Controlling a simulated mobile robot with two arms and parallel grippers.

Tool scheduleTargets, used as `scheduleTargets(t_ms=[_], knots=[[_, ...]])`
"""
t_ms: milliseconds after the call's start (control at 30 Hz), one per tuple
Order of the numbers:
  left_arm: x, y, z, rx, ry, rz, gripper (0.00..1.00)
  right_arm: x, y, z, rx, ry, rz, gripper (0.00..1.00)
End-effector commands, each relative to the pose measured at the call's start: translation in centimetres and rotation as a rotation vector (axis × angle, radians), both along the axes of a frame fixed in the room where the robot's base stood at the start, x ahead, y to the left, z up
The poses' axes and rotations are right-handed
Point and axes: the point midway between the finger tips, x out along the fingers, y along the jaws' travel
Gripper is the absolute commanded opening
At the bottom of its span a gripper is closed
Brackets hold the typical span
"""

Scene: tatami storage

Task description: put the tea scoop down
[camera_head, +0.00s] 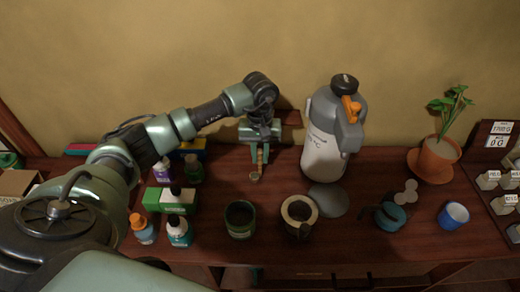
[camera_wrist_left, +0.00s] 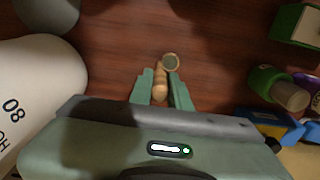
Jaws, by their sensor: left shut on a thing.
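The tea scoop (camera_head: 255,176) is a small light-brown tool with a round end, and it also shows in the left wrist view (camera_wrist_left: 170,62). My left gripper (camera_head: 260,156) is shut on its handle, near the back of the dark wooden table (camera_head: 290,245). The scoop's round end points away from the gripper, toward the table's front. I cannot tell whether the scoop touches the tabletop. The green fingers (camera_wrist_left: 165,88) stand on both sides of the handle in the left wrist view. My right gripper is not in view.
A white and grey sprayer (camera_head: 325,145) stands close to the right of the gripper. Small bottles (camera_head: 179,230) and green boxes (camera_head: 178,200) stand to the left. A dark cup (camera_head: 240,222) and a mortar-like bowl (camera_head: 298,212) stand in front. Bare table lies around the scoop's end.

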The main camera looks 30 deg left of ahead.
Motion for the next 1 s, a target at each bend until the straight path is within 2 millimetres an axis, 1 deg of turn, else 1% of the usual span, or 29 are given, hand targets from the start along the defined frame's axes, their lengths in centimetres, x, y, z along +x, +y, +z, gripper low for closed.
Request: scheduleTargets(t_ms=[300, 333, 400, 667, 800, 833, 933, 1000], knots=[[0.0, 0.0, -0.4, 0.0, 0.0, -0.001, 0.0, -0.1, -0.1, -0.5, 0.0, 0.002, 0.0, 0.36], [0.0, 0.0, -0.3, -0.001, 0.001, -0.001, 0.23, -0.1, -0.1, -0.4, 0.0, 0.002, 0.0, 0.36], [0.0, 0.0, -0.3, -0.001, 0.001, -0.001, 0.4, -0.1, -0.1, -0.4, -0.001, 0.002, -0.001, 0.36], [0.0, 0.0, -0.2, -0.001, 0.001, 0.0, 0.4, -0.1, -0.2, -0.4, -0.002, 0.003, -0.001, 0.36], [0.0, 0.0, 0.3, 0.0, 0.0, 0.0, 0.4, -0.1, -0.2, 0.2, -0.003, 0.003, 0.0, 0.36], [0.1, 0.0, 0.4, -0.001, -0.003, 0.0, 0.4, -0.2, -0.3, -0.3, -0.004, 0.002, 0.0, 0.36], [0.2, 0.1, 1.9, 0.001, -0.005, -0.001, 0.4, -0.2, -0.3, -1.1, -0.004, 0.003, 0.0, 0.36], [0.2, 0.1, 3.3, 0.001, -0.007, 0.0, 0.4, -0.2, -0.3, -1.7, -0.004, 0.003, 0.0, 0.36]])
